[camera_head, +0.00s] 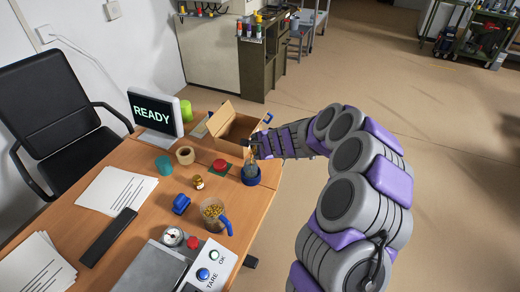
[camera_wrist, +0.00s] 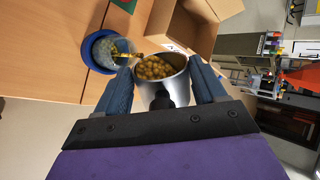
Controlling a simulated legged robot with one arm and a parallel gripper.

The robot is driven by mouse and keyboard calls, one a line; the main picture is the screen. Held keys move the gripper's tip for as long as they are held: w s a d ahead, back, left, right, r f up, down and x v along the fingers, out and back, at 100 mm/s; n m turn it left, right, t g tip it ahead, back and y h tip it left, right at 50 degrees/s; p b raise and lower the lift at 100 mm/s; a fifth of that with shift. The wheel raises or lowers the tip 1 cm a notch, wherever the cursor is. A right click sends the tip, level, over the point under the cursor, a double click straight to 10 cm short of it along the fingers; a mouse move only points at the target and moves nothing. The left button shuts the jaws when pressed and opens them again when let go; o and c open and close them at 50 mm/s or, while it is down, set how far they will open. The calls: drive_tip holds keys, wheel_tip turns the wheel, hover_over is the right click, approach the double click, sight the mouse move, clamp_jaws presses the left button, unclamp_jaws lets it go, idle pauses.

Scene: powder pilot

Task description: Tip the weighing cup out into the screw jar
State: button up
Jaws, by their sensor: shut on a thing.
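My gripper (camera_wrist: 165,85) is shut on a metal weighing cup (camera_wrist: 172,90), which holds many yellow-brown granules (camera_wrist: 155,68). The cup's rim is close to the screw jar (camera_wrist: 88,48), a clear jar with a blue rim, to its left in the wrist view. An amber streak (camera_wrist: 126,55) reaches from the cup's rim over the jar's edge; I cannot tell if it is falling granules. In the head view the blue-based jar (camera_head: 250,176) stands at the table's right edge, just below my gripper (camera_head: 254,148). The cup is mostly hidden there.
An open cardboard box (camera_head: 232,132) stands just behind the jar. A red round piece (camera_head: 220,164), a small amber bottle (camera_head: 198,182) and a granule-filled container (camera_head: 212,212) with a blue handle are nearby. A button panel (camera_head: 210,265) sits at the front. Floor is clear to the right.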

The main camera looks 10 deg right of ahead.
drive_tip(key=shift+s+a+f+n+t+h+p, duration=0.15)
drive_tip(key=shift+a+f+n+t+h+p, duration=0.15)
drive_tip(key=shift+a+n+h+p, duration=0.75)
drive_tip(key=shift+s+a+f+n+t+h+p, duration=0.2)
drive_tip(key=shift+a+n+t+h+p, duration=0.3)
drive_tip(key=shift+h, duration=0.9)
drive_tip(key=shift+s+a+f+n+t+h+p, duration=0.1)
drive_tip(key=shift+a+f+n+t+h+p, duration=0.15)
drive_tip(key=shift+a+n+h+p, duration=0.75)
drive_tip(key=shift+d+f+m+h, duration=0.1)
drive_tip(key=shift+m+h, duration=0.15)
drive_tip(key=shift+h, duration=0.1)
drive_tip(key=shift+d, duration=0.1)
